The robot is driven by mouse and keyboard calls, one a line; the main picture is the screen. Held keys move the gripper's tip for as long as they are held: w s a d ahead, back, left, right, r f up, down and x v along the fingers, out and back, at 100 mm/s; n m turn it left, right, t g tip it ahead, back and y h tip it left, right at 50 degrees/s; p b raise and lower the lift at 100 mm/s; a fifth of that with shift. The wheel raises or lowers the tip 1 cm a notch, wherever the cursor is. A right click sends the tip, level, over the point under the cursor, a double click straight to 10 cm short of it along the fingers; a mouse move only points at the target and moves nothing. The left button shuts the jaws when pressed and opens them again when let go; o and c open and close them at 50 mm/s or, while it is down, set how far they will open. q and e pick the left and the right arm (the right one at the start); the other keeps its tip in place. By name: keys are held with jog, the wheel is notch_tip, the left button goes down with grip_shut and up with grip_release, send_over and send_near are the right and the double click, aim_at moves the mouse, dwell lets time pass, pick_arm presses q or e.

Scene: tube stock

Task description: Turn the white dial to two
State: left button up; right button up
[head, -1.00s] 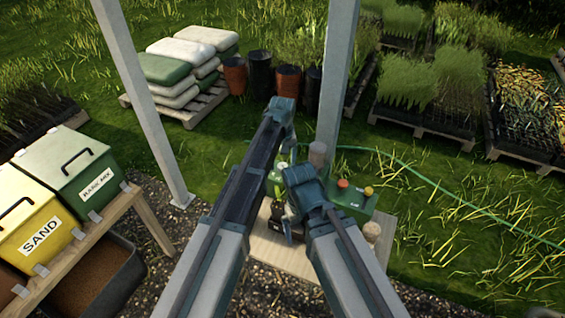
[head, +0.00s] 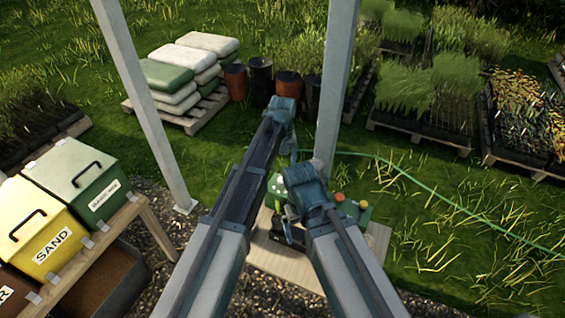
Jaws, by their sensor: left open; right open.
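I cannot pick out the white dial in the head view; my arms cover much of the small work spot. A green box (head: 351,212) with a red knob (head: 340,197) and a yellow-green knob (head: 363,205) shows just right of my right arm, partly hidden by it. My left gripper (head: 281,182) is beyond my right one, near small green and pale parts, mostly hidden by my arms. My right gripper (head: 287,232) is low over a dark part, left of the green box. Both are open; I see nothing held in them.
A pale board (head: 268,262) lies under the work spot. A metal post (head: 333,90) stands just behind. A green hose (head: 430,190) crosses the grass at right.

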aim_at(283, 182)
pick_arm(q)
notch_tip(283, 182, up, 6)
jog(key=p, duration=0.5)
jog(key=shift+r, duration=0.2)
jog(key=shift+f, duration=0.1)
notch_tip(283, 182, down, 13)
jog(key=b, duration=1.3)
jog(key=shift+f, duration=0.2)
jog(key=shift+r, duration=0.1)
